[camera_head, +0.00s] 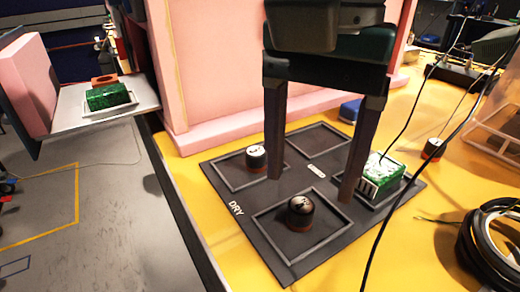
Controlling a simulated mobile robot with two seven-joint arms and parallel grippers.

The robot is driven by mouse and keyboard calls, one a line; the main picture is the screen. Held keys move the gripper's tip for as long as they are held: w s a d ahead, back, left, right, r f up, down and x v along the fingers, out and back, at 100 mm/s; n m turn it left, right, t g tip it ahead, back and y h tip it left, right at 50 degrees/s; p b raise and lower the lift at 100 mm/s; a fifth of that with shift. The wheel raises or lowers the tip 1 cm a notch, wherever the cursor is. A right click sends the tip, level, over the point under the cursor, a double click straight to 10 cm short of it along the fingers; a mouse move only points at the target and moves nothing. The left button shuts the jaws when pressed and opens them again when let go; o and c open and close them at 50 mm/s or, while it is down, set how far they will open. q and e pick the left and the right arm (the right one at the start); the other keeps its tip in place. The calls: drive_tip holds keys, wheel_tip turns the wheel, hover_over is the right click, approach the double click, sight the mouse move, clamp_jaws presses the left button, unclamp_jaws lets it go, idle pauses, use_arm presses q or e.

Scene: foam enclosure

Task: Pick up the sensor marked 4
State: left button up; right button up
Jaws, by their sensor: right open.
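Three short dark cylinders with orange-brown bases look like the sensors. One sensor (256,158) stands in the back left square of the black mat (258,224). Another sensor (301,213) stands in the front square. A third sensor (434,149) stands on the yellow table at the right, off the mat. Their top marks are too small to read surely, so I cannot tell which is marked 4. My right gripper (310,188) is open, its fingers pointing down over the mat, with nothing between them. Its left finger is close to the back left sensor in the picture. My left gripper is out of view.
A green and white block (384,172) sits in the mat's right square; the back square is empty. Pink foam walls (205,65) rise behind. A thin cable crosses the right side, near a black cable coil (490,245). A green block (108,96) lies on a shelf at left.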

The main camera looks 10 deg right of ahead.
sight(302, 205)
drive_tip(key=f, duration=0.3)
drive_tip(key=w+f, duration=0.1)
drive_tip(key=f, duration=0.1)
drive_tip(key=shift+f, duration=0.35)
clamp_jaws()
